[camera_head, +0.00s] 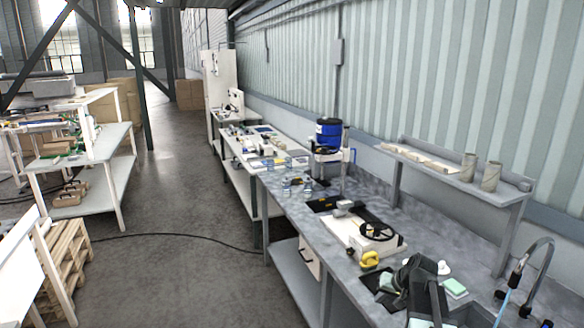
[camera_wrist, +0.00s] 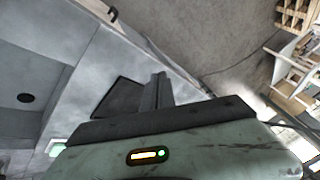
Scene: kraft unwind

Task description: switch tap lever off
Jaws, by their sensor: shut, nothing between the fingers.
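The tap (camera_head: 546,258) stands at the right of the head view, a dark gooseneck at the near end of the grey worktop. A thin pale-blue streak (camera_head: 506,302) runs down from its spout and looks like water. Small dark parts sit around its base; I cannot tell which one is the lever. My gripper (camera_wrist: 157,90) is shut and empty in the wrist view, pointing over the worktop. In the head view my dark arm is left of the tap, apart from it, and the fingertips are not clear. The tap does not show in the wrist view.
A green sponge (camera_head: 455,287) lies between my arm and the tap. A yellow tape dispenser (camera_head: 370,259) and a machine with a black handwheel (camera_head: 377,232) stand farther along the worktop. A raised shelf (camera_head: 462,183) runs along the wall. The floor aisle (camera_head: 180,235) at left is mostly clear.

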